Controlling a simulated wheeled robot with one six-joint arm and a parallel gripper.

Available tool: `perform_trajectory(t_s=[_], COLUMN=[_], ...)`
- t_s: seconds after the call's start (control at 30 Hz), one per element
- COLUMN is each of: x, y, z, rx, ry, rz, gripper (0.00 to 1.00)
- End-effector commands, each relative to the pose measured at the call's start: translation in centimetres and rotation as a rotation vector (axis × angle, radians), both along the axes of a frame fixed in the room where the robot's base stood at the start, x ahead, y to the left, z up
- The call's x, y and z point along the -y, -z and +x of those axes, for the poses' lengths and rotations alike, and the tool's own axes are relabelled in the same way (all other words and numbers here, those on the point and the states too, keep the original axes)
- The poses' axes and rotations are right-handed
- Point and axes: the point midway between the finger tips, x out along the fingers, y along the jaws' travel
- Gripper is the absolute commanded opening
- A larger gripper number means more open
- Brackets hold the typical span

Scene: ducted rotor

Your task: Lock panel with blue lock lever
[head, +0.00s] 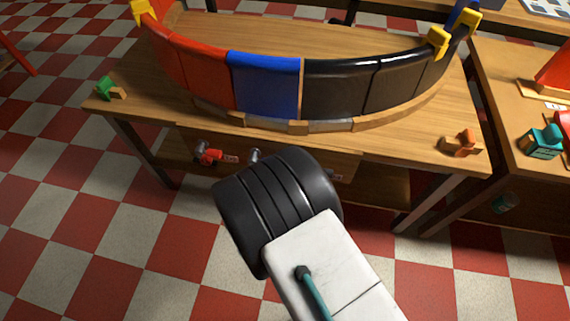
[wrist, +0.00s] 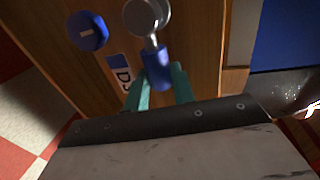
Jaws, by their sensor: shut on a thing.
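The blue lock lever (wrist: 155,62) shows in the wrist view. It has a round metal pivot and a blue grip pointing down toward me. My gripper (wrist: 160,80) has teal fingers shut on the blue grip, one on each side. In the head view the blue panel (head: 265,86) stands upright in the curved ring on the table, between a red panel (head: 208,75) and a black panel (head: 338,88). My arm hides the gripper and most of the lever there; only a bit of metal shows beside the arm.
A blue round knob (wrist: 87,30) and a label (wrist: 121,70) are left of the lever. Yellow clamps (head: 438,42) top the ring ends. A green block (head: 105,88) and orange piece (head: 464,143) sit on the table.

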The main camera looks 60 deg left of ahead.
Motion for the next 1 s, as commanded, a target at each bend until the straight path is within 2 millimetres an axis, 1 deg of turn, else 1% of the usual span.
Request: perform_trajectory(t_s=[0.17, 0.47, 0.5, 0.53, 0.57, 0.87, 1.0], x=[-0.2, -0.2, -0.2, -0.1, -0.1, 0.0, 0.9], y=[0.1, 0.1, 0.1, 0.1, 0.1, 0.1, -0.2], z=[-0.4, -0.3, -0.3, -0.3, -0.3, -0.4, -0.8], rx=[-0.011, -0.012, -0.012, -0.012, -0.012, -0.010, -0.011], ry=[-0.005, -0.005, -0.005, -0.005, -0.005, -0.006, -0.008], rz=[0.007, 0.006, 0.006, 0.006, 0.006, 0.006, 0.006], gripper=[0.00, 0.00, 0.36, 0.45, 0.47, 0.47, 0.47])
